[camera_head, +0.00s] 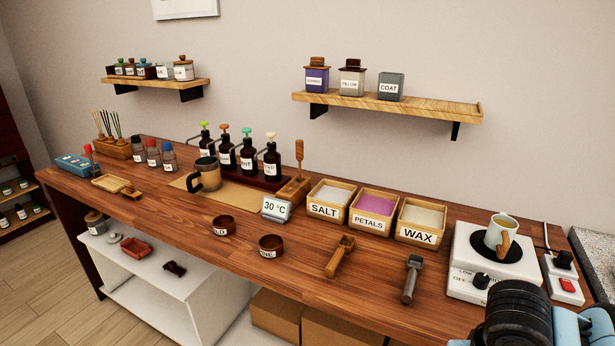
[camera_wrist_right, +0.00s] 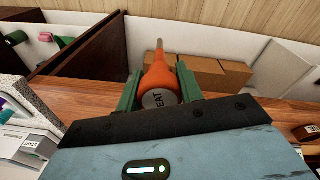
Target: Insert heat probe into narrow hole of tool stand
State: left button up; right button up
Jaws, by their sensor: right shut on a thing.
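The heat probe (camera_wrist_right: 159,75) shows in the right wrist view, with an orange handle, a pale round end cap with partly hidden lettering, and a thin tip pointing away. My right gripper (camera_wrist_right: 159,84) is shut on its handle, with green fingers on both sides. In the head view my right arm is at the lower right corner, and the probe cannot be made out there. A small wooden stand (camera_head: 291,194), which looks like the tool stand, is at the back middle of the counter with an upright wooden tool (camera_head: 299,156) in it. Its holes are hard to make out. My left gripper is not in view.
A 30 °C display (camera_head: 276,209) stands just in front of the stand. The salt box (camera_head: 322,211) is to its right, and pump bottles (camera_head: 272,163) to its left. A hotplate (camera_head: 488,273) with a mug (camera_head: 501,234) is near my right arm. Front counter holds bowls and tools.

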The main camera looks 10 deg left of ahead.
jog(key=s+f, duration=0.4)
jog(key=f, duration=0.9)
jog(key=shift+d, duration=0.4)
jog(key=shift+a, duration=0.1)
